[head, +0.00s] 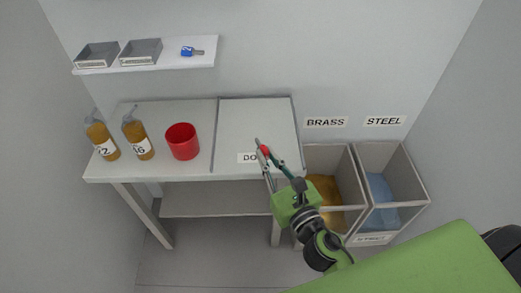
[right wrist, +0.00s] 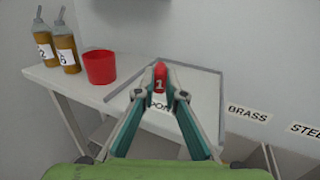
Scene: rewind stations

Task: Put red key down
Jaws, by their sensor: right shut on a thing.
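The red key (head: 265,149) is held between the fingertips of my right gripper (head: 265,153), over the front part of the tray area marked with a partly hidden label beginning "DO" (head: 249,158). In the right wrist view the red key (right wrist: 160,77) shows a "1" and sits between the tips of the right gripper (right wrist: 160,90). The right gripper is shut on it. I cannot tell whether the key touches the surface below. The left gripper is not in view.
A red cup (head: 182,142) and two amber bottles (head: 138,140) stand on the table's left. Bins labelled BRASS (head: 334,222) and STEEL (head: 408,207) stand at right. A shelf (head: 202,61) holds two grey trays (head: 141,51) and a blue key (head: 188,51). The marked area's back is clear.

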